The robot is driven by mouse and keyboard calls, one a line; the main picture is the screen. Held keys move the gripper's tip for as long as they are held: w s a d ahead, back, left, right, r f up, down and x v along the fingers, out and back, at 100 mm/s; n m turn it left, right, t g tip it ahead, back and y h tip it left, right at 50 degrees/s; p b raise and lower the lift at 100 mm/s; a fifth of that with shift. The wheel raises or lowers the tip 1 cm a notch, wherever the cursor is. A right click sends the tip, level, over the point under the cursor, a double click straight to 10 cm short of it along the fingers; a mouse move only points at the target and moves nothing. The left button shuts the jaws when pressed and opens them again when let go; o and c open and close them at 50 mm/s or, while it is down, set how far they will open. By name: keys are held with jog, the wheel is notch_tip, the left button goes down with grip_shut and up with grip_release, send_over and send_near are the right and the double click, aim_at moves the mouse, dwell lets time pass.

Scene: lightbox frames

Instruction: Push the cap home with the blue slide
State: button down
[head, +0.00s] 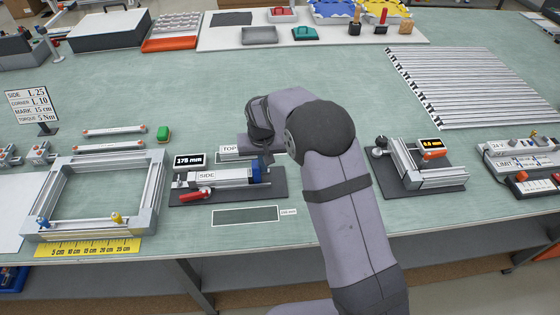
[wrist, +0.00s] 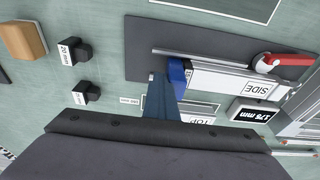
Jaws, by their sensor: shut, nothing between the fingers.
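The blue slide (wrist: 178,72) sits on a dark fixture plate (wrist: 140,50), at the end of a pale aluminium profile labelled SIDE (wrist: 225,82). The labelled profile (head: 207,177) also shows in the head view, with blue (head: 236,173) at its right end. My gripper (wrist: 158,82) is shut and empty. Its fingertips are close beside the blue slide, on the side away from the profile; I cannot tell whether they touch. A thin darker strip lies between slide and profile; I cannot tell whether it is the cap. My arm hides part of the bench behind the fixture.
A red-handled clamp (wrist: 268,62) is at the profile's other end, near a 175 mm display (wrist: 252,112). A TOP-labelled piece (head: 230,151) lies behind the fixture. An aluminium frame (head: 95,195) stands left; another fixture (head: 420,170) stands right of my arm.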

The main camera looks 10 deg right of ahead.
jog(key=shift+d, duration=0.15)
jog(key=shift+d, duration=0.35)
jog(key=shift+r, duration=0.1)
notch_tip(320, 180, up, 7)
jog(key=p, duration=0.5)
dwell(0.3)
dwell(0.4)
